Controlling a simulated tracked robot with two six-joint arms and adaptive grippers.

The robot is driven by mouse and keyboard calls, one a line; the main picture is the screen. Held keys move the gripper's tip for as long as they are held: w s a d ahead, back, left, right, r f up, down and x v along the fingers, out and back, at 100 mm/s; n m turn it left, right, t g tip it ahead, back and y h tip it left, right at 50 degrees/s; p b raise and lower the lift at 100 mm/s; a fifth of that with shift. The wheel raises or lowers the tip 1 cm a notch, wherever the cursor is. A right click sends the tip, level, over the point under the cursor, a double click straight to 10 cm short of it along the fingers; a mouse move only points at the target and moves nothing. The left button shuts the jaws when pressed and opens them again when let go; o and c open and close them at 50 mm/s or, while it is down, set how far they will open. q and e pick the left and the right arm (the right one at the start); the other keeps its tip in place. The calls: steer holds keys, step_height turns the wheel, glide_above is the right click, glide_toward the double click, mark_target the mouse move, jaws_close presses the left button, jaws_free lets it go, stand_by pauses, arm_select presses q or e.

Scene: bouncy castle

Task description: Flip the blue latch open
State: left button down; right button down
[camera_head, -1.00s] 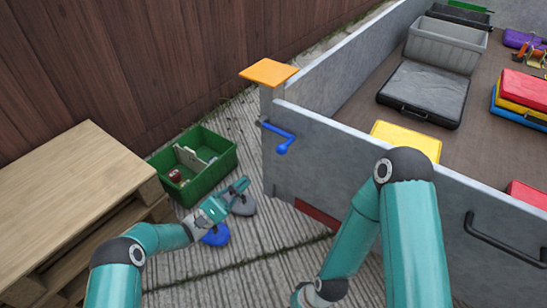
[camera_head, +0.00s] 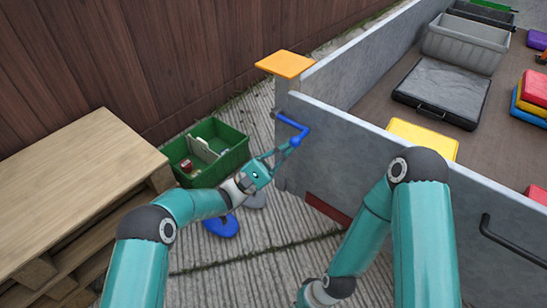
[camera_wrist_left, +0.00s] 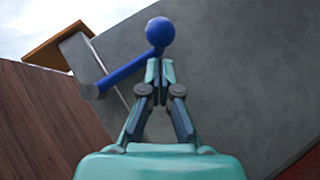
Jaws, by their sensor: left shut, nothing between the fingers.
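The blue latch (camera_head: 292,124) is a bent lever with a round knob, mounted at the corner of the grey trailer's side panel (camera_head: 340,150). My left gripper (camera_head: 289,150) is shut and empty, its fingertips just below the knob in the head view. In the left wrist view the latch arm (camera_wrist_left: 125,73) slants up to the right, ending in the blue ball knob (camera_wrist_left: 160,31). The shut fingertips (camera_wrist_left: 160,68) are right below the knob; I cannot tell if they touch it. My right gripper is not visible; only its arm shows.
An orange plate (camera_head: 285,64) tops the corner post. A wooden pallet (camera_head: 75,190) is at left.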

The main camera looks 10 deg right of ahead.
arm_select(q)
steer(key=shift+s+d+r, duration=0.2)
steer(key=shift+s+r, duration=0.05)
steer(key=shift+r, duration=0.15)
steer(key=shift+d+r, duration=0.1)
steer(key=shift+r, duration=0.1)
